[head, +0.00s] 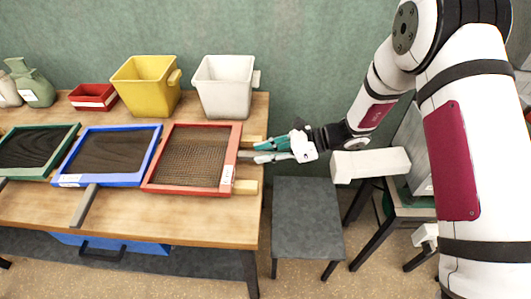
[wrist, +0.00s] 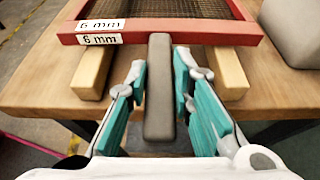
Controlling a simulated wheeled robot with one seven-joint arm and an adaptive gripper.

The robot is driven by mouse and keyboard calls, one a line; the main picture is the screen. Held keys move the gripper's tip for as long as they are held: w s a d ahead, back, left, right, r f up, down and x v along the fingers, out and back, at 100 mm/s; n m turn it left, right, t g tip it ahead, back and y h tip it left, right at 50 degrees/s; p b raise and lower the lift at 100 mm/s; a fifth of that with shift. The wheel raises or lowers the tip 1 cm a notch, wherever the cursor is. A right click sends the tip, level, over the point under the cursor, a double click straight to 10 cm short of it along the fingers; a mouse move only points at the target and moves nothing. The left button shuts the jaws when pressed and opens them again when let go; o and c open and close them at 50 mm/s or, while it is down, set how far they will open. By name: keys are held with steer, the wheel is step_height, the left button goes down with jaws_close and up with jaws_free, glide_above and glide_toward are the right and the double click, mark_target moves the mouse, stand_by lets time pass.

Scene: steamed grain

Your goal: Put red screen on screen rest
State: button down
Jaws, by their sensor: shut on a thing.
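The red screen (head: 233,160), a red frame around dark mesh, lies at the right end of the wooden table. In the wrist view its near edge (wrist: 200,34) carries "6 mm" labels. A grey handle (wrist: 160,85) sticks out from that edge past the table. My gripper (head: 270,150) is shut on this handle, with its teal fingers on both sides of it in the wrist view (wrist: 160,85). Two pale wooden rails (wrist: 90,80) (wrist: 230,75) show under the screen's near edge, one on each side of the handle. I cannot tell for sure what the screen rest is.
A blue screen (head: 155,155) lies just left of the red one, and a green screen (head: 70,140) lies farther left. Yellow (head: 145,90), white (head: 222,90) and red (head: 92,98) bins stand behind. A bare grey-topped stool (head: 308,225) stands right of the table.

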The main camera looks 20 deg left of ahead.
steer(key=shift+f, duration=0.1)
steer(key=c, duration=1.4)
jaws_free()
steer(key=v, duration=1.2)
